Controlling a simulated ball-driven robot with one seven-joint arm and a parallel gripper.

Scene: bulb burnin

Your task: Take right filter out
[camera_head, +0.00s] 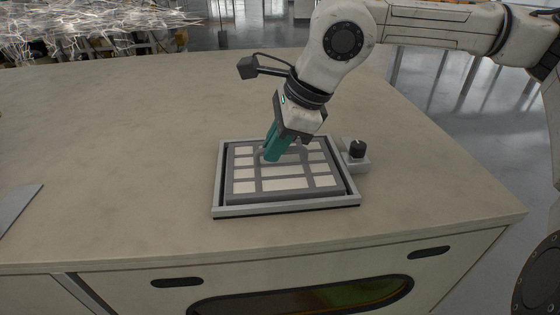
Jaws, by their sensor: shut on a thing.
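The filter (290,184) is a flat grey panel with a grid of pale squares. It lies inside a light grey rectangular frame (286,209) on the bench top. My gripper (271,157) has teal fingers and comes down at a tilt onto the middle of the filter. It is shut on the filter near its centre. The part between the fingertips is hidden by the fingers. I cannot tell whether the filter is lifted from the frame. Only this one filter is in view.
A small grey box with a black knob (357,149) stands just right of the frame. A grey flat plate (17,211) lies at the left edge of the bench (130,160). Tangled glowing wires (90,25) show behind the bench.

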